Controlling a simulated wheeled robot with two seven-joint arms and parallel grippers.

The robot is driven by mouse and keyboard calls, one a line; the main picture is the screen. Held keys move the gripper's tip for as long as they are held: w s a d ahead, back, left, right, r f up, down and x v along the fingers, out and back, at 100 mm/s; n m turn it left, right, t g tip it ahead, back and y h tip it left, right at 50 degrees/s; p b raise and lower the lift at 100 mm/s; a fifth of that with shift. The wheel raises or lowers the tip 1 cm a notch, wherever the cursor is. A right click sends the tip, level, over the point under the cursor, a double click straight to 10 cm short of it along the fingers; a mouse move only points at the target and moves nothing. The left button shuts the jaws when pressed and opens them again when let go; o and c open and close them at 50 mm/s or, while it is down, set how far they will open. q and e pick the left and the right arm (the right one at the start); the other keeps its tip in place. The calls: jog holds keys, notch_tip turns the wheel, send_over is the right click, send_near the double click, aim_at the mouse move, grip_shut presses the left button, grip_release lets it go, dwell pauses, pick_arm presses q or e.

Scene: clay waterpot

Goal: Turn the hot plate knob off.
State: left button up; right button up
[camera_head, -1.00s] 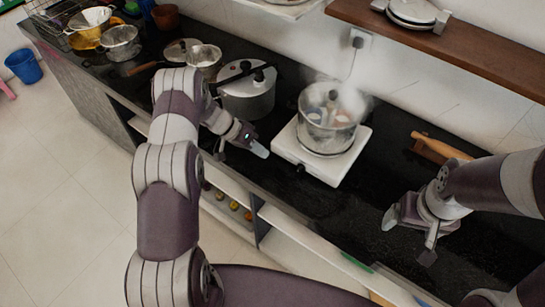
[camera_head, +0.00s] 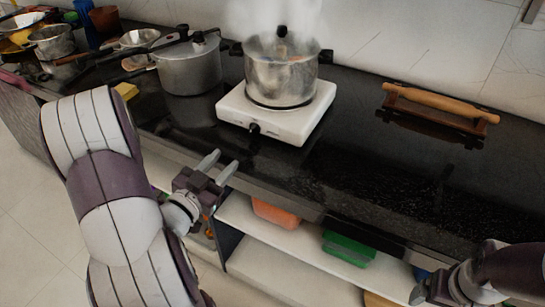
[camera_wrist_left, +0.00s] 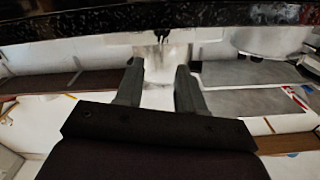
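The white hot plate (camera_head: 313,124) stands on the black counter in the head view. Its dark knob (camera_head: 254,128) is on its front face; which way it is turned is too small to tell. A steaming metal pot (camera_head: 281,75) sits on the hot plate. My left gripper (camera_head: 218,164) is open and empty, in front of and below the knob, apart from it. Its parted fingers also show in the left wrist view (camera_wrist_left: 158,70), with a blurred dark shape beyond them. My right gripper (camera_head: 428,292) is low at the right, partly shown, far from the hot plate.
A grey pressure cooker (camera_head: 190,65) stands left of the hot plate. A wooden rolling pin (camera_head: 440,102) lies on a rack to the right. Shelves under the counter hold an orange container (camera_head: 276,214) and a green item (camera_head: 348,249). The counter's front right is clear.

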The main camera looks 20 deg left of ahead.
aim_at(251, 130)
pick_arm(q)
jog(key=w, duration=1.2)
jog(key=shift+w+d+r, duration=0.1)
jog(key=shift+w+d, duration=0.1)
jog(key=shift+d, duration=0.15)
